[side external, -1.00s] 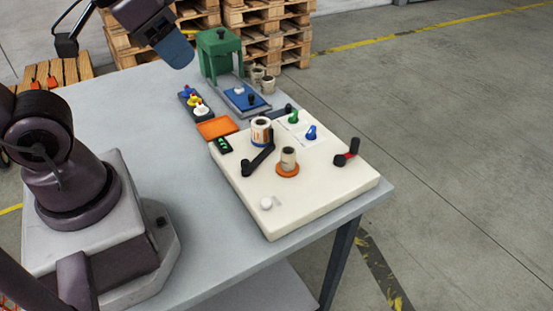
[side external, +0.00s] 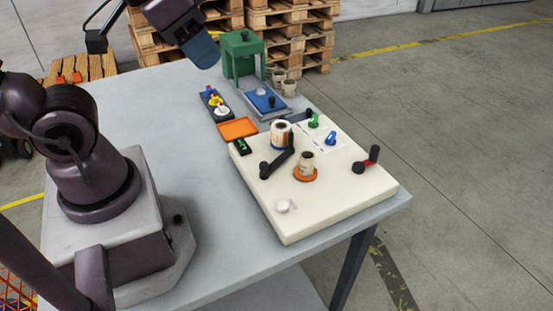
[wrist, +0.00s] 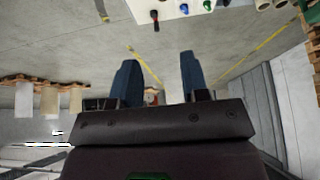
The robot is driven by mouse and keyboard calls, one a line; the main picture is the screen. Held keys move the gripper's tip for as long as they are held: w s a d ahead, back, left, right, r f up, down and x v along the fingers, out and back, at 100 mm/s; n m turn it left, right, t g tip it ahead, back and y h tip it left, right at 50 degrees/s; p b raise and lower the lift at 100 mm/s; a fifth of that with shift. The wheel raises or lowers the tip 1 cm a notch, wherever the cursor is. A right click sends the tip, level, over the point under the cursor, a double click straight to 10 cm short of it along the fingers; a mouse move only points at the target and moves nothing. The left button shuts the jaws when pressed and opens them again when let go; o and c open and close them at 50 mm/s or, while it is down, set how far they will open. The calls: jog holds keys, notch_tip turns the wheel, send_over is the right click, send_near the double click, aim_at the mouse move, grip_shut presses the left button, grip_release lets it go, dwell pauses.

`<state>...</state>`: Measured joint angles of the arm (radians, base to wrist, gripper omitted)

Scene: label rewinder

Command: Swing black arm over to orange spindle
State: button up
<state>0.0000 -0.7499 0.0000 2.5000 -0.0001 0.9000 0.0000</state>
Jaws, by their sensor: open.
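The black arm (side external: 279,163) lies on the white rewinder base (side external: 335,210) in the side external view. It runs from a round black end at the lower left up to beside a white-and-orange label roll (side external: 281,133). The orange spindle (side external: 306,175) is just right of the black arm and apart from it, with a tan core (side external: 307,160) standing on it. My gripper (side external: 205,50) is high at the upper left, well away from the rewinder. In the wrist view its two blue fingers (wrist: 158,75) are wide apart with nothing between them.
A red-and-black crank (side external: 367,161), a green knob (side external: 313,121) and a blue knob (side external: 331,138) stand on the base. An orange tray (side external: 238,128), a dark tray of coloured pieces (side external: 215,102) and a green press (side external: 243,55) are behind. The grey table (side external: 165,105) is clear at left.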

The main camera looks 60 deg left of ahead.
jog(key=shift+o, duration=0.3)
jog(key=shift+a, duration=0.1)
jog(key=n+g+h, duration=0.3)
jog(key=n+g, duration=0.6)
jog(key=n, duration=0.1)
send_near(264, 163)
jog(key=shift+t, duration=0.3)
jog(key=x, duration=1)
jog(key=shift+s, duration=0.3)
jog(key=shift+c, duration=0.3)
jog(key=c, duration=0.8)
